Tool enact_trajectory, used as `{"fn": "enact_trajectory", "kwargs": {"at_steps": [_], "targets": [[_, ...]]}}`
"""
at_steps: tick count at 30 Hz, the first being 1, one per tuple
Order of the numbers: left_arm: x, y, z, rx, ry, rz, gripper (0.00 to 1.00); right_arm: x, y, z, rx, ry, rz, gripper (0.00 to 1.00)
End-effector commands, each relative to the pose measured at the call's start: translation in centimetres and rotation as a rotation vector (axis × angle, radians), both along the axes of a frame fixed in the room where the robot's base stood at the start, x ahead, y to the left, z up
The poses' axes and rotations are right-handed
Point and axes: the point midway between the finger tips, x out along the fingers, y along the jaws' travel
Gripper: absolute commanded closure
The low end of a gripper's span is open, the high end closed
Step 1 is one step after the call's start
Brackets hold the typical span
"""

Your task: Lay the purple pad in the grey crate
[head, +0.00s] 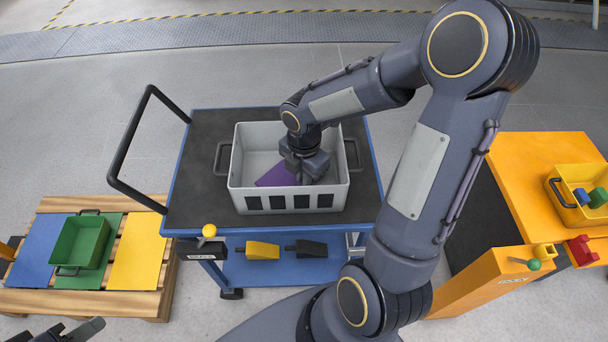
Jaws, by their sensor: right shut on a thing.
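The grey crate (240,202) stands on the dark top of a blue cart. The purple pad (275,177) is inside the crate's walls, low and near the front middle, with part of it hidden by my gripper. My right gripper (304,177) reaches down into the crate and is shut on the purple pad. I cannot tell whether the pad touches the crate floor. My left gripper (85,330) shows only partly at the bottom left edge, and its jaws are unclear.
The cart top (200,150) is clear around the crate, and a black handle (128,128) rises at its left. A pallet (90,300) with a green crate (82,240) stands at left. An orange table (545,150) with a yellow crate (575,212) stands at right.

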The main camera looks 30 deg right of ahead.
Motion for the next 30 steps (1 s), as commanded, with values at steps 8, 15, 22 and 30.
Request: {"fn": "enact_trajectory", "kwargs": {"at_steps": [8,15,22,30], "targets": [[0.0,0.0,-0.2,0.000,0.000,0.000,0.64,0.0,0.0,-0.2,0.000,0.000,0.000,0.85],[0.0,0.0,-0.2,0.000,0.000,0.000,0.64,0.0,0.0,-0.2,0.000,0.001,0.000,0.70],[0.0,0.0,0.2,0.000,0.000,0.000,0.64,0.0,0.0,0.4,-0.001,0.000,0.000,0.70],[0.0,0.0,1.0,0.000,0.000,0.000,0.64,0.1,-0.1,5.2,-0.002,-0.006,-0.003,0.70]]}}
